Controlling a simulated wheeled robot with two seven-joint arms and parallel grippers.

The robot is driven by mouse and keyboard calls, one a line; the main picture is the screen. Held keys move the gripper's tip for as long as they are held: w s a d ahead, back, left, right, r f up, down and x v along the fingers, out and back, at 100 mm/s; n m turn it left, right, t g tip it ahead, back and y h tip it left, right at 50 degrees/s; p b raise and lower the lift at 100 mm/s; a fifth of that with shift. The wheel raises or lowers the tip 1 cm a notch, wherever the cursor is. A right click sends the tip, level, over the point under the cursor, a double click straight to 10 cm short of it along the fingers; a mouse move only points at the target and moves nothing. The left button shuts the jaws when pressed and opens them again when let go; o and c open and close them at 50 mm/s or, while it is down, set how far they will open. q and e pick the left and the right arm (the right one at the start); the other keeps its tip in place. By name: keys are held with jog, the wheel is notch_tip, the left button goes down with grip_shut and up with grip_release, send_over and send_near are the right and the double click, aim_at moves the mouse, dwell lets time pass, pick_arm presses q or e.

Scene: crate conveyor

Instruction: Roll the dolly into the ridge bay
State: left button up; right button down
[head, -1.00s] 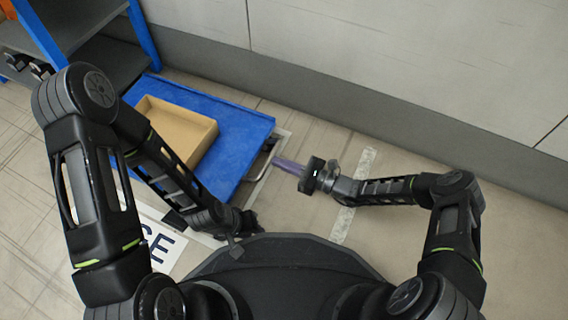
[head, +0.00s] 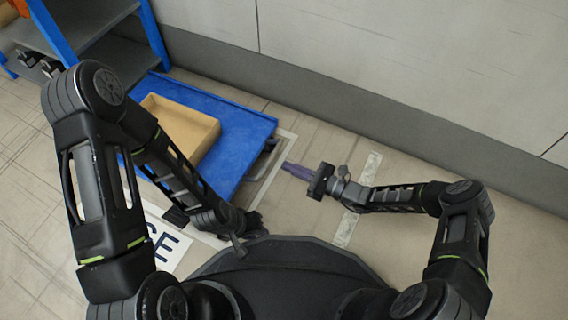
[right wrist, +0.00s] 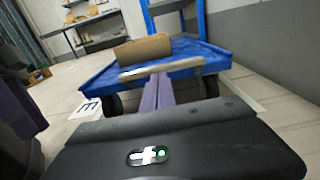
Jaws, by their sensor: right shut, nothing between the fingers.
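The dolly is a low blue platform (head: 238,138) carrying an open cardboard box (head: 208,143). It stands left of centre in the head view. Its metal handle (head: 265,160) sticks out at its right edge; in the right wrist view the pale handle bar (right wrist: 165,68) lies ahead of the fingers. My right gripper (head: 287,168) has purple fingers, shut and empty, just right of the handle and apart from it. Its fingers show also in the right wrist view (right wrist: 158,92).
Whitish floor tape (head: 276,165) runs along the dolly's right side. A pale strip (head: 357,200) crosses the floor farther right. A lettered floor sign (head: 163,245) is partly hidden by my left arm. A blue-framed shelf (head: 155,35) stands upper left; a grey wall (head: 400,60) runs behind.

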pick_arm(q)
jog(key=shift+r, duration=0.25)
pick_arm(e)
jog(key=v, duration=0.6)
jog(key=shift+s+d, duration=0.15)
jog(key=shift+d, duration=0.2)
